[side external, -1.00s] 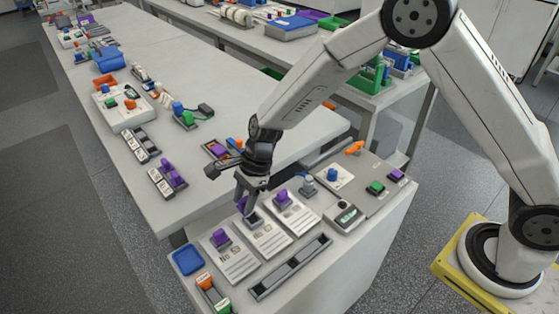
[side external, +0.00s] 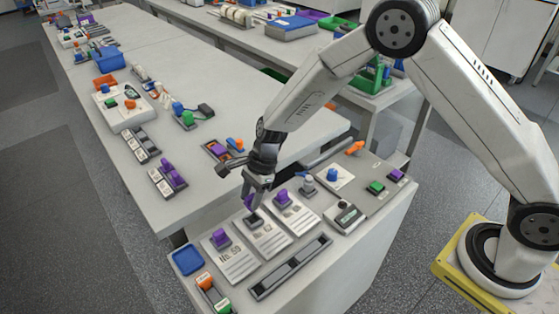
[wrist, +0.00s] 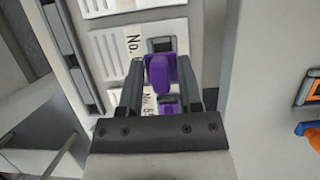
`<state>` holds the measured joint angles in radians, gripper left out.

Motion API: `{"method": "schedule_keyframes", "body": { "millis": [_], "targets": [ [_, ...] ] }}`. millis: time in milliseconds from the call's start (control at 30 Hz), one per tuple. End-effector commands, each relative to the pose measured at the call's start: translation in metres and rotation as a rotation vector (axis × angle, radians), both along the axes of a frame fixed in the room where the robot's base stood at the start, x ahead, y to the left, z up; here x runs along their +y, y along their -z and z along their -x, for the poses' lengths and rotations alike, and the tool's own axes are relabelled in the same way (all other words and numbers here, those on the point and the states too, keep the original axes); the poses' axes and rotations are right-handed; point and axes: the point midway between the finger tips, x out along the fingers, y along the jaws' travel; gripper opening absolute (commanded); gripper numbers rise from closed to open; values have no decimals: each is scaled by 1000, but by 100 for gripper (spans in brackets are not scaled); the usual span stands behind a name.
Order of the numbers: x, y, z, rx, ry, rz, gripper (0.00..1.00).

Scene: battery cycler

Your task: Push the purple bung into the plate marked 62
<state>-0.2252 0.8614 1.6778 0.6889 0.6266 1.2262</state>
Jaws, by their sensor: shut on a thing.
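My gripper (side external: 252,190) is shut on a purple bung (side external: 248,202), which also shows between the fingers in the wrist view (wrist: 160,73). The gripper points down over the middle of three white marked plates. This middle plate (side external: 268,239) carries a dark, empty square socket (side external: 254,219); its number is small but looks like 62. In the side view the bung hangs just above and slightly left of the socket. In the wrist view the socket (wrist: 161,45) shows just beyond the bung, which appears apart from it.
The left plate (side external: 236,265) holds a purple bung (side external: 221,237), and the right plate (side external: 299,216) holds another (side external: 283,197). A blue tray (side external: 187,262) and a long grey rail (side external: 290,267) lie nearby. A small meter (side external: 345,216) stands to the right.

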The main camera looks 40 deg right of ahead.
Motion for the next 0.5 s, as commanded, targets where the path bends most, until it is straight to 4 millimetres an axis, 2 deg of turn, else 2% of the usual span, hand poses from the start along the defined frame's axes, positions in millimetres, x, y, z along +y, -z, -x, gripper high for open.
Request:
{"method": "schedule_keyframes", "body": {
  "millis": [500],
  "targets": [
    [0,36,0,1,1,0,0]
  ]
}}
